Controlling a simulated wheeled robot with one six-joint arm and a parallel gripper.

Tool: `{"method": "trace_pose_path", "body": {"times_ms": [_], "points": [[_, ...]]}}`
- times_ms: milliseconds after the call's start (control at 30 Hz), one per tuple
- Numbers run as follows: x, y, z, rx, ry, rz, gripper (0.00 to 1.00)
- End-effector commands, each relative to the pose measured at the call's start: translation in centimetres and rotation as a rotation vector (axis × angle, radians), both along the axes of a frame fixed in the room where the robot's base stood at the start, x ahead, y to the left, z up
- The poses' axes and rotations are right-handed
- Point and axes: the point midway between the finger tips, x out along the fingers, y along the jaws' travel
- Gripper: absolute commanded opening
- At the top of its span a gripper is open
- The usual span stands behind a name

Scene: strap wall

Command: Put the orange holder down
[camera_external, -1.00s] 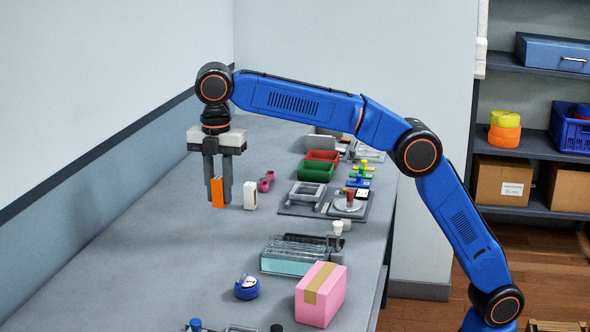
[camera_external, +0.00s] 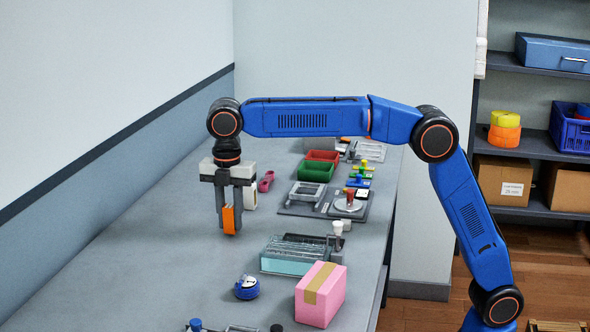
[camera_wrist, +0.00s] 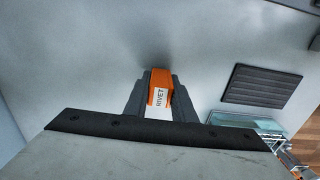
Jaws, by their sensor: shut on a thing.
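The orange holder (camera_external: 229,220) is a small upright block between the fingers of my gripper (camera_external: 229,222). In the wrist view the orange holder (camera_wrist: 161,82) shows a white label reading "RIVET", and the fingers of my gripper (camera_wrist: 160,98) press on both its sides. My gripper points down over the grey bench, left of the glass-walled tray. I cannot tell whether the holder's bottom touches the bench.
A white block (camera_external: 250,197) stands just behind my gripper, with a pink item (camera_external: 266,182) beyond. The clear-walled tray (camera_external: 292,256) is to the right. A blue round item (camera_external: 247,288) and pink box (camera_external: 320,295) are nearer. The bench (camera_external: 180,265) at left is bare.

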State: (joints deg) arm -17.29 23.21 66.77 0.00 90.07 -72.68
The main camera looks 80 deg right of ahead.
Motion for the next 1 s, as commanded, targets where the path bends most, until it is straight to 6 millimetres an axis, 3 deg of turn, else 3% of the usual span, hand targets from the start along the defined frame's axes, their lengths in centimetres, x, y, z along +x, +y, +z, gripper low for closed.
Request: {"method": "trace_pose_path", "body": {"times_ms": [467,500,567,1000], "points": [[-0.02,0.0,-0.95,0.0,-0.001,0.0,0.0],[-0.01,0.0,-0.98,0.0,-0.001,0.0,0.28],[-0.01,0.0,-0.96,0.0,-0.001,0.0,0.42],[0.06,0.02,-0.08,0.001,-0.003,0.0,0.42]]}}
